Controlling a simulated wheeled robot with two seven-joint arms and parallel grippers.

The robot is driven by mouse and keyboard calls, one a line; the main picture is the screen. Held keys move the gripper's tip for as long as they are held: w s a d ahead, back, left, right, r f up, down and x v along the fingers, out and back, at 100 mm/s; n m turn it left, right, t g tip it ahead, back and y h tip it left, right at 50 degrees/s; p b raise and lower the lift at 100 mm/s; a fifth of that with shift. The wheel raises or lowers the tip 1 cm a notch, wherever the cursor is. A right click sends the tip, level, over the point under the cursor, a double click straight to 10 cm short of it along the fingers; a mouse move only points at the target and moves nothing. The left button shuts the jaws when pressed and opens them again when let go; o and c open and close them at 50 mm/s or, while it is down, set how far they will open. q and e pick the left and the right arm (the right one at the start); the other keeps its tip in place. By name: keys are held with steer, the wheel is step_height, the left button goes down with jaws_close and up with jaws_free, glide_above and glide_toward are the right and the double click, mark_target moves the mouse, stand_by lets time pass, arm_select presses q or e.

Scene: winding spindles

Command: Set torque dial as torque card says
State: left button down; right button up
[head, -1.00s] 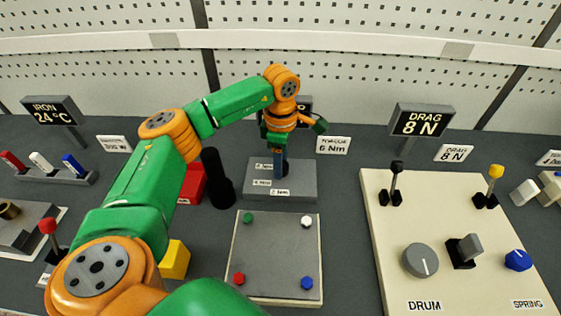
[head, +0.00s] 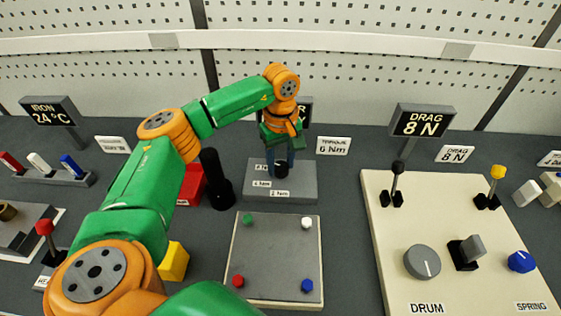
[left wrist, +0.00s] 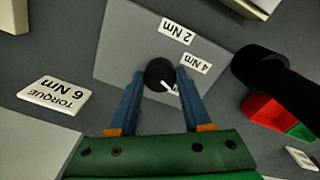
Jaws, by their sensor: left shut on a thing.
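The torque card (head: 333,146) reads "TORQUE 6 Nm"; it also shows upside down in the left wrist view (left wrist: 55,95). The black torque dial (left wrist: 157,70) sits on a grey block (head: 305,182) with small labels. In the left wrist view I read the 2 Nm label (left wrist: 176,31) and the 4 Nm label (left wrist: 197,63). A third label is mostly hidden by a finger. The dial's white mark points to the lower right, toward that hidden label. My left gripper (left wrist: 160,74) is shut on the dial, a blue finger on each side. My right gripper is out of view.
A black post (head: 216,180) and a red box (head: 191,187) stand left of the block. A grey plate (head: 277,265) with coloured pegs lies in front. A cream panel (head: 380,225) with levers and a drum knob (head: 422,262) is at the right.

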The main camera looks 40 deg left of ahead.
mark_target(281, 166)
arm_select(q)
steer(key=shift+m, duration=0.7)
steer(key=shift+c, duration=1.7)
jaws_free()
step_height(281, 166, up, 7)
steer(key=shift+r+b, duration=0.1)
steer(key=shift+b, duration=0.45)
